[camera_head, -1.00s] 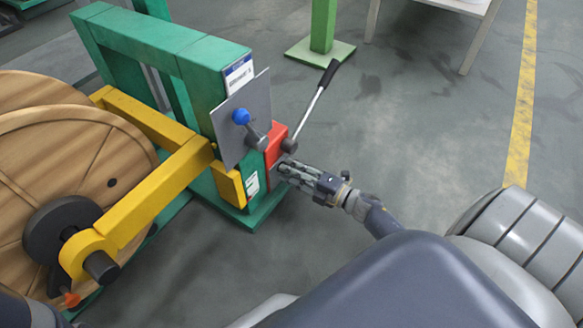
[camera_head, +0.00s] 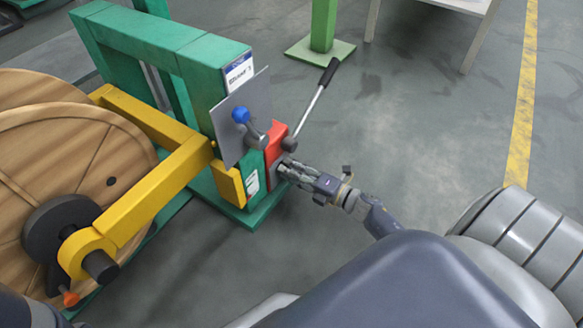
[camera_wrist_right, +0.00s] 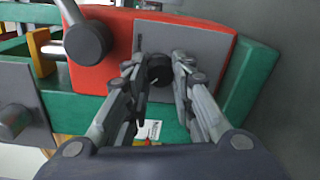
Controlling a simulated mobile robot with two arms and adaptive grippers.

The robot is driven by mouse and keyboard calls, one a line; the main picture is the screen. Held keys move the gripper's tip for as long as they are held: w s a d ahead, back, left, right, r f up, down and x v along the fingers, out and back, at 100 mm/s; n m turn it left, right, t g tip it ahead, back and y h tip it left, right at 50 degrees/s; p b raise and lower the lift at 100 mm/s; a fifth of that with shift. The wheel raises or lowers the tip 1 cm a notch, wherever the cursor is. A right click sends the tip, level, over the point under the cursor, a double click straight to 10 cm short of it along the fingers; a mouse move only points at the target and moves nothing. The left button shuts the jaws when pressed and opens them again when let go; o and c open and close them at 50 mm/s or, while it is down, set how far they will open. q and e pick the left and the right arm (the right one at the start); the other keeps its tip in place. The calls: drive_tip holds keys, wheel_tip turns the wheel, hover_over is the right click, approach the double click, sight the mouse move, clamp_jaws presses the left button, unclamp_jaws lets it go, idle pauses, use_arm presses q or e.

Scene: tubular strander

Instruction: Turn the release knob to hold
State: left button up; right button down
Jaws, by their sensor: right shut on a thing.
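The release knob (camera_wrist_right: 160,72) is a small dark round knob on a grey plate (camera_wrist_right: 208,52) in the right wrist view. My right gripper (camera_wrist_right: 160,82) is shut on it, one finger on each side. In the head view my right gripper (camera_head: 283,167) reaches the front of the red box (camera_head: 277,144) on the green post, and the fingers hide the knob. Any markings by the knob are too small or hidden to read. My left gripper is not in view.
A long lever with a black grip (camera_head: 329,72) rises from the red box just above my right gripper. A blue-ball handle (camera_head: 241,115) sits on a grey plate to the left. A wooden reel (camera_head: 80,160) in a yellow arm (camera_head: 150,195) fills the left. Open floor lies right.

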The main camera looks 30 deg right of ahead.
drive_tip(key=c, duration=1.3)
unclamp_jaws()
drive_tip(key=shift+c, duration=0.2)
drive_tip(key=shift+s, duration=0.1)
drive_tip(key=v, duration=1.2)
